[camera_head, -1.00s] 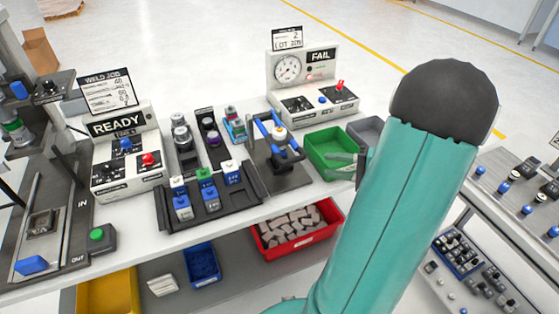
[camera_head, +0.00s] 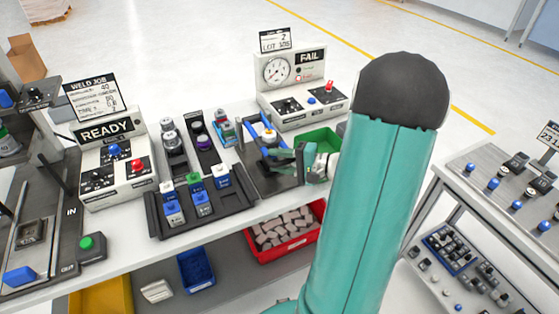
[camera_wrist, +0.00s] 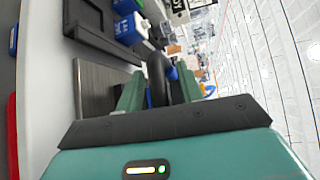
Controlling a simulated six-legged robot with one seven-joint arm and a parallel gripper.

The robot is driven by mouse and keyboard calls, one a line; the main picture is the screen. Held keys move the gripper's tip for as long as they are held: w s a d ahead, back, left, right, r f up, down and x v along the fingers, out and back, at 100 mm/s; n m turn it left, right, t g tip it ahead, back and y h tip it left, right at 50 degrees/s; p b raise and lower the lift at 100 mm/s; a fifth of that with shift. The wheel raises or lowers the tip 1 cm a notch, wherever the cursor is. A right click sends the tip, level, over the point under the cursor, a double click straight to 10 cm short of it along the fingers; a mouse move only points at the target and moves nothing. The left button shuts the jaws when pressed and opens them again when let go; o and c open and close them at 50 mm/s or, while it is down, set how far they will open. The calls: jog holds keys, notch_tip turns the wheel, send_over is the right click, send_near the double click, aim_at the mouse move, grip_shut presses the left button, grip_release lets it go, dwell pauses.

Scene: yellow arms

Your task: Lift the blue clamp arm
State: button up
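The clamp fixture (camera_head: 285,181) stands on the bench as a dark plate with blue clamp parts. The blue clamp arm (camera_head: 262,131) shows at the plate, partly covered by my gripper (camera_head: 288,158). In the wrist view, my gripper (camera_wrist: 162,92) has its two green fingers apart, one on either side of a black curved bar (camera_wrist: 157,70). Blue parts (camera_wrist: 173,73) show beside and behind this bar. Gaps seem to remain between the bar and the fingers, and no firm grip shows. The lower part of the clamp is hidden by my gripper.
A green bin (camera_head: 322,138) stands just behind my gripper. A black rack (camera_head: 155,224) with several blue, white and green-topped blocks is left of the fixture. A FAIL gauge box (camera_head: 293,103) stands behind. A red bin (camera_head: 310,240) sits on the lower shelf.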

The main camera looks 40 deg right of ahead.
jog(key=shift+s+f, duration=0.1)
grip_shut()
jog(key=shift+r+g, duration=0.3)
jog(key=shift+r, duration=0.05)
